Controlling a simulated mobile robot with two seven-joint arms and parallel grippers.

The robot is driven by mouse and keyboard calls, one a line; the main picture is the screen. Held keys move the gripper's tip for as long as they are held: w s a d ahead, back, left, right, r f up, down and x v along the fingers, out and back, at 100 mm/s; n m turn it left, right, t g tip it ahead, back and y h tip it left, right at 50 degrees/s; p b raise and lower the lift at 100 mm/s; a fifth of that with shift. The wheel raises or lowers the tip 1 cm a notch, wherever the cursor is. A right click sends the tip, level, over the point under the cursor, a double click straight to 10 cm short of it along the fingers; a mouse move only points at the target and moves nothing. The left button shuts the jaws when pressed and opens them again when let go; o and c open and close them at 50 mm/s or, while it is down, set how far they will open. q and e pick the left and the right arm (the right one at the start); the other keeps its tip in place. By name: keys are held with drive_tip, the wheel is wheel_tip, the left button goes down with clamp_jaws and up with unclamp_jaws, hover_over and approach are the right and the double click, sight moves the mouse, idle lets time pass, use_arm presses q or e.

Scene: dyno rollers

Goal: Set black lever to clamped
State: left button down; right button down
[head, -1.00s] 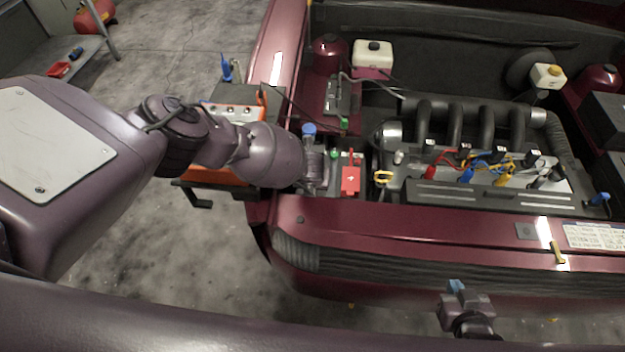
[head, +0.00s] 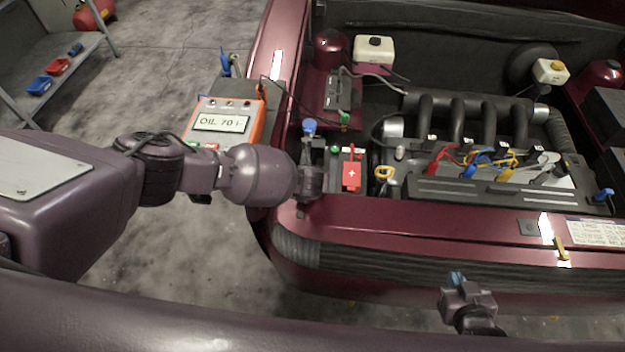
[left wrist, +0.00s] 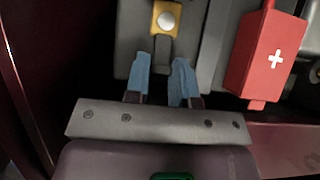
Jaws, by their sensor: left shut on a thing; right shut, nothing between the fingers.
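In the left wrist view, a dark lever (left wrist: 163,48) sits below a yellow block with a round silver button. The blue fingertips of my left gripper (left wrist: 164,75) stand on either side of it, shut on it. In the head view my left gripper (head: 309,126) is at the front left corner of the engine bay, and the lever is hidden there by my gripper and wrist. My right gripper (head: 457,280) is shut and empty, low in front of the car's bumper.
A red box with a white cross (head: 352,175) is close to the right of my left gripper; it also shows in the wrist view (left wrist: 268,58). Engine parts and coloured leads lie to the right.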

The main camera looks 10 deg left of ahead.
idle(0.3)
use_arm(q)
drive_tip(key=c, duration=1)
unclamp_jaws()
drive_tip(key=shift+o, duration=0.2)
drive_tip(key=shift+v, duration=5.35)
drive_tip(key=shift+s+f, duration=0.1)
drive_tip(key=shift+s, duration=0.05)
